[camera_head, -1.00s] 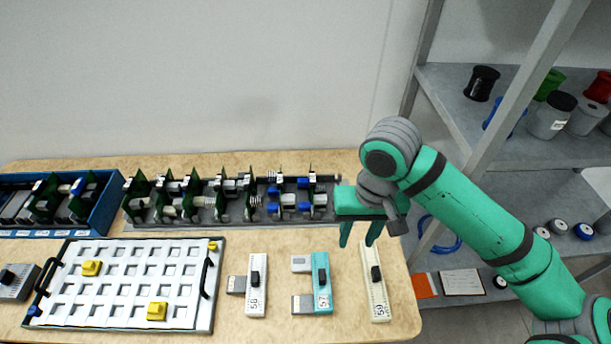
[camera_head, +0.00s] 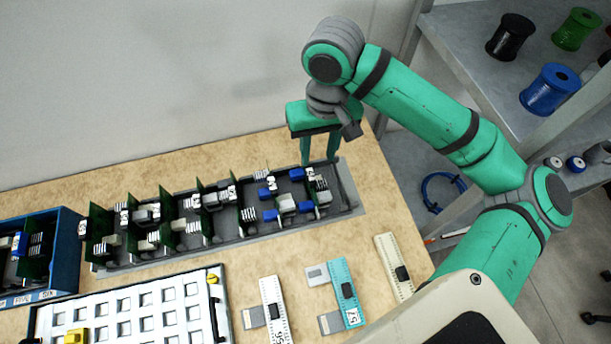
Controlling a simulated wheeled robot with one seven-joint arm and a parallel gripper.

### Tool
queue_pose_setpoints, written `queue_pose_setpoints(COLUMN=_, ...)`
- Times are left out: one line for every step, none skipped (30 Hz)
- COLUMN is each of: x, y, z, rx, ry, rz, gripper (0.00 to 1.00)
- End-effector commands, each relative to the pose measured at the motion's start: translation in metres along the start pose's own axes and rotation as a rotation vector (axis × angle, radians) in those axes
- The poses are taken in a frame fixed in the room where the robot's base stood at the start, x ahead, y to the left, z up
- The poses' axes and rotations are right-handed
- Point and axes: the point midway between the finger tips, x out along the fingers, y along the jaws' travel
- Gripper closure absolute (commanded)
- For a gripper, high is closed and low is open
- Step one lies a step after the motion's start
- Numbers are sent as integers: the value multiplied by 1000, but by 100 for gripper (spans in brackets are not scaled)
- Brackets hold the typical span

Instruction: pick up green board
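Several green boards stand upright in a long grey rack (camera_head: 235,240) on the table. One green board (camera_head: 97,230) is at the rack's left end, and another green board (camera_head: 166,207) is farther right. The rack's right-end parts carry blue and white connectors, and their boards are seen nearly edge-on. My gripper (camera_head: 320,160) points down above the right end of the rack, near its back edge. Its two fingers are apart with a gap between them, and nothing is seen held. Whether the fingertips touch a board there cannot be told.
A blue bin (camera_head: 62,245) with more boards is at the left. A white panel (camera_head: 150,312) with yellow parts lies in front. Modules in white (camera_head: 274,305), teal (camera_head: 347,290) and cream (camera_head: 396,262) lie front right. Shelves with spools (camera_head: 550,90) stand at the right.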

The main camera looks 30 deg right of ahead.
Motion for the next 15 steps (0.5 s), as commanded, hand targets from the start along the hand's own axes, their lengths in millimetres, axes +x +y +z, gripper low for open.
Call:
queue_pose_setpoints(x=1, y=0, z=0, rx=0, ry=0, rz=0, gripper=64)
queue_pose_setpoints(x=3, y=0, z=0, rx=0, ry=0, rz=0, gripper=64)
queue_pose_setpoints(x=6, y=0, z=0, rx=1, ry=-1, rz=-1, gripper=64)
queue_pose_setpoints(x=9, y=0, z=0, rx=1, ry=-1, rz=-2, gripper=64)
queue_pose_setpoints(x=13, y=0, z=0, rx=0, ry=-2, rz=-2, gripper=64)
queue_pose_setpoints(x=20, y=0, z=0, rx=0, ry=-2, rz=-1, gripper=64)
queue_pose_setpoints(x=24, y=-1, z=0, rx=-1, ry=-2, rz=-1, gripper=64)
queue_pose_setpoints(x=29, y=-1, z=1, rx=-2, ry=-3, rz=-2, gripper=64)
queue_pose_setpoints(x=35, y=-1, z=0, rx=-2, ry=-1, rz=-1, gripper=64)
queue_pose_setpoints(x=39, y=-1, z=0, rx=-1, ry=-2, rz=-1, gripper=64)
queue_pose_setpoints(x=43, y=-1, z=0, rx=-1, ry=-3, rz=0, gripper=64)
queue_pose_setpoints(x=47, y=-1, z=0, rx=-1, ry=-1, rz=-1, gripper=64)
queue_pose_setpoints(x=50, y=-1, z=0, rx=-1, ry=-1, rz=0, gripper=64)
queue_pose_setpoints(x=52, y=-1, z=0, rx=-1, ry=-1, rz=-1, gripper=64)
queue_pose_setpoints(x=54, y=-1, z=0, rx=-1, ry=-1, rz=-1, gripper=64)
